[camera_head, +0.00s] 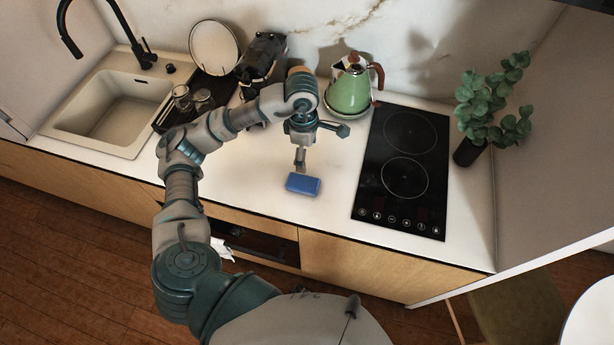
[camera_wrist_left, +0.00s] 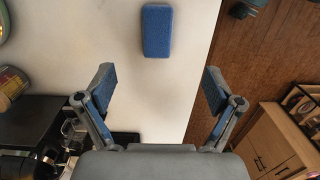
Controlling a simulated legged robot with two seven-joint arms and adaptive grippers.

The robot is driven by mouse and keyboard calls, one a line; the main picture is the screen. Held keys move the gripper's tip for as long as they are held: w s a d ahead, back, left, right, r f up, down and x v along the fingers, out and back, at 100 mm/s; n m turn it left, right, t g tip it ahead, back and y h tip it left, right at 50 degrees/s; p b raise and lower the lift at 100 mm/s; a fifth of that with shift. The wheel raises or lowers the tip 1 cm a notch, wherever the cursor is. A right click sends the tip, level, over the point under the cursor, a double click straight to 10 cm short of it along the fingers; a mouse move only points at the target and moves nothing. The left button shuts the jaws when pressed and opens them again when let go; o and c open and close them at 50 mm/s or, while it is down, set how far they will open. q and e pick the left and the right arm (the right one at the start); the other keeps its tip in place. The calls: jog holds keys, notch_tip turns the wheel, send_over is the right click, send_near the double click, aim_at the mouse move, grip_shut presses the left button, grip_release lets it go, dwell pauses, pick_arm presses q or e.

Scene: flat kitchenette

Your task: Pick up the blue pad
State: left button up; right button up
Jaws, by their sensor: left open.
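The blue pad (camera_head: 303,184) is a small rectangular block lying flat on the white counter near its front edge. It also shows at the top of the left wrist view (camera_wrist_left: 157,30). My left gripper (camera_head: 301,160) is just behind the pad in the head view. In the left wrist view the two fingers of my left gripper (camera_wrist_left: 158,80) are spread wide and empty. The pad lies beyond the fingertips, in line with the gap between them, and apart from them. My right gripper is not in view.
A green kettle (camera_head: 350,92) stands behind the gripper. A black cooktop (camera_head: 402,170) is to the right, with a potted plant (camera_head: 470,150) beyond it. The sink (camera_head: 112,105) and a dark tray with glasses (camera_head: 203,94) are left. Counter around the pad is clear.

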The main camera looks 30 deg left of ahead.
pick_arm(q)
jog(key=a+f, duration=0.1)
send_over(303, 182)
jog(key=shift+y, duration=0.3)
notch_tip(303, 182, down, 10)
jog(key=shift+d+f+p, duration=0.1)
jog(key=shift+d+p, duration=0.05)
jog(key=shift+p, duration=0.25)
jog(key=f, duration=0.2)
jog(key=f+p, duration=0.1)
jog(key=f, duration=0.1)
jog(key=shift+a+f, duration=0.2)
jog(key=shift+f, duration=0.65)
jog(key=c, duration=1)
